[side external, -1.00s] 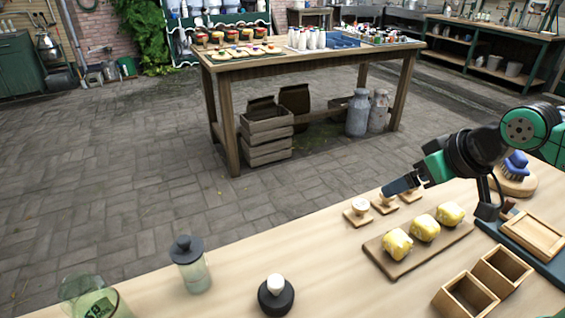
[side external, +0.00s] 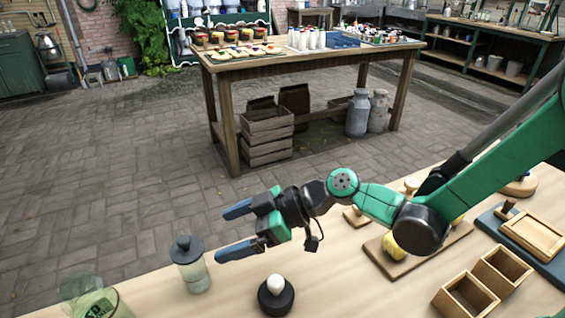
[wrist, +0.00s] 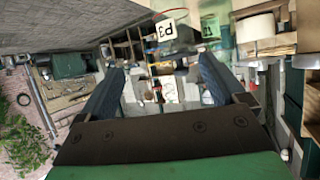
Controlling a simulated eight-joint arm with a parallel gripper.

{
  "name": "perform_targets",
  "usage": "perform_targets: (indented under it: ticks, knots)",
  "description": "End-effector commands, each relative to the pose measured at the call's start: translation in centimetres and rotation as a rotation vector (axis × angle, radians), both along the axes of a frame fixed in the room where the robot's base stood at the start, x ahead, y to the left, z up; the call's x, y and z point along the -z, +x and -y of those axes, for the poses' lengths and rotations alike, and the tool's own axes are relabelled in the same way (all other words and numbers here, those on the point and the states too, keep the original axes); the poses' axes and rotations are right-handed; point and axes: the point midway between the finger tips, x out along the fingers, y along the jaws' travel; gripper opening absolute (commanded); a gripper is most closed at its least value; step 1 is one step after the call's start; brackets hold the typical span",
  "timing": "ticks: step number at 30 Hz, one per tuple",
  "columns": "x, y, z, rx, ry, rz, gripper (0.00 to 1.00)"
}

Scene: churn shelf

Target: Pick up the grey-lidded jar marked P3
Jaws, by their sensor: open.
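A pale green glass jar with a dark grey lid (side external: 188,262) stands upright at the table's near left in the side external view. No marking on it is readable there. In the wrist view a white label reading P3 (wrist: 165,29) shows upside down near the top, beside a dark lid-like shape. My gripper (side external: 233,231) is open and empty, its blue fingers pointing left toward the jar and apart from it in the picture. Both fingers frame the wrist view (wrist: 160,72), with the label above and between their tips.
A black round piece with a white knob (side external: 276,294) stands below my gripper in the picture. A clear green glass container (side external: 95,300) is at the lower left. Yellow blocks on a board (side external: 395,262) and wooden boxes (side external: 470,294) are at the right. Bare tabletop surrounds the jar.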

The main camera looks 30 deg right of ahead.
Motion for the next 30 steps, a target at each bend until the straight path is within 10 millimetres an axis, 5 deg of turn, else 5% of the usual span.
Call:
perform_targets:
  ticks: [7,18,28,30]
  knots:
    - [1.6,-0.7,-2.4,-0.086,0.056,0.065,0.9]
    - [3.4,0.7,-6.5,-0.088,0.056,0.065,0.9]
    - [3.7,0.9,-7.1,-0.085,0.056,0.065,0.9]
    - [3.7,0.9,-7.1,-0.085,0.056,0.065,0.76]
